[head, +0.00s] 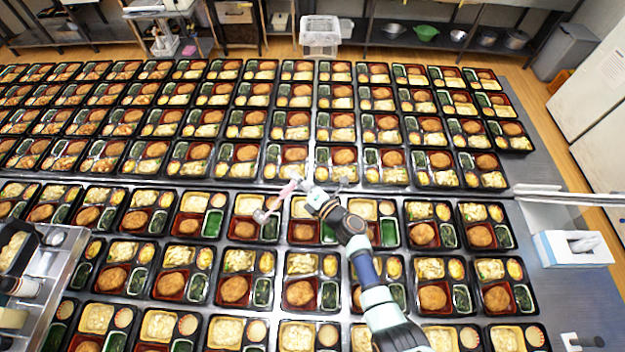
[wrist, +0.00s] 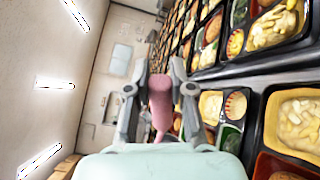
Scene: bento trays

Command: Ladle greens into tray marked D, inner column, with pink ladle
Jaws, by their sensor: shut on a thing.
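My gripper (head: 299,188) is shut on the pink ladle's handle, in the middle of the head view. The pink ladle (head: 288,189) slants down and left from the fingers, its bowl (head: 262,215) over or just above a tray in the near block. In the wrist view the ladle's pink handle (wrist: 160,100) stands between both fingers. I cannot tell whether the bowl holds greens. Dark greens (head: 270,229) show in that tray's lower right compartment. The tray to its left has a bright green compartment (head: 213,223) that looks empty. No letter D is legible on any tray.
Rows of filled black bento trays (head: 292,120) cover the steel table, with a narrow gap between far and near blocks. A metal bin with containers (head: 55,262) stands at the left. A tissue box (head: 572,248) stands at the right edge. Bare table shows at far right.

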